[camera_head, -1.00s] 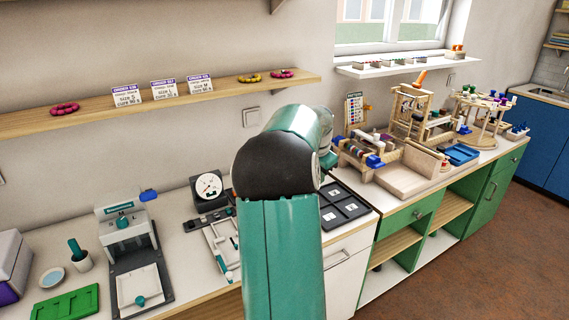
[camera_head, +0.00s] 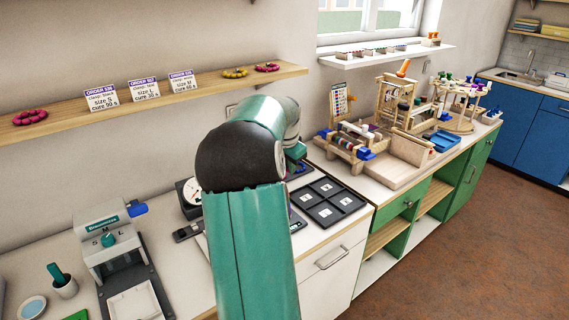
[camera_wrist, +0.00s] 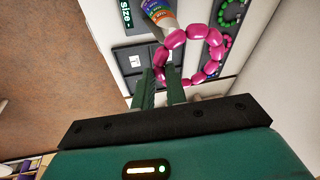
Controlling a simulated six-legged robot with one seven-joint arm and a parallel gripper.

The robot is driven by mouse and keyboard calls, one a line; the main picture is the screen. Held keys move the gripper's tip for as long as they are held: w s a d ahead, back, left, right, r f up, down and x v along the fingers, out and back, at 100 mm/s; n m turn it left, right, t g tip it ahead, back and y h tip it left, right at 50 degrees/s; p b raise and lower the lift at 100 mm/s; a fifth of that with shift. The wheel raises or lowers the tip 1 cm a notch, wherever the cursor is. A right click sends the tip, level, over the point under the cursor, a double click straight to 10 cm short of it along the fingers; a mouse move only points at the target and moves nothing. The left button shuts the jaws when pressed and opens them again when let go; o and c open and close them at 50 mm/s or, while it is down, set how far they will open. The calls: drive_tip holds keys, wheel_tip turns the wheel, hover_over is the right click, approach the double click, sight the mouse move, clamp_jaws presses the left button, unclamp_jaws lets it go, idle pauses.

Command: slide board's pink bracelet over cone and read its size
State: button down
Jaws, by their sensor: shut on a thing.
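A pink beaded bracelet (camera_wrist: 214,66) hangs as a loop from my gripper (camera_wrist: 161,80) in the wrist view. The two dark green fingers are shut on its left side. The cone (camera_wrist: 160,14), with coloured bands, is at the top beside the loop's upper left beads. I cannot tell whether the loop is around its tip. A size display (camera_wrist: 126,14) left of the cone shows a dash. In the head view my arm hides most of the gripper, the cone and the held bracelet.
A dark compartment tray (camera_head: 328,201) lies right of my arm; wooden bead racks (camera_head: 400,115) stand beyond it. A grey press (camera_head: 108,240) is at left. The wall shelf (camera_head: 205,91) holds order cards (camera_head: 143,90) and bracelets. A green bracelet (camera_wrist: 231,14) lies beyond the held loop.

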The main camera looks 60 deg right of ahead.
drive_tip(key=shift+f, duration=0.35)
wheel_tip(320, 180, down, 10)
drive_tip(key=shift+s, duration=0.2)
idle(0.4)
idle(0.4)
drive_tip(key=c, duration=1.1)
unclamp_jaws()
drive_tip(key=shift+w+r, duration=0.1)
drive_tip(key=shift+w, duration=0.05)
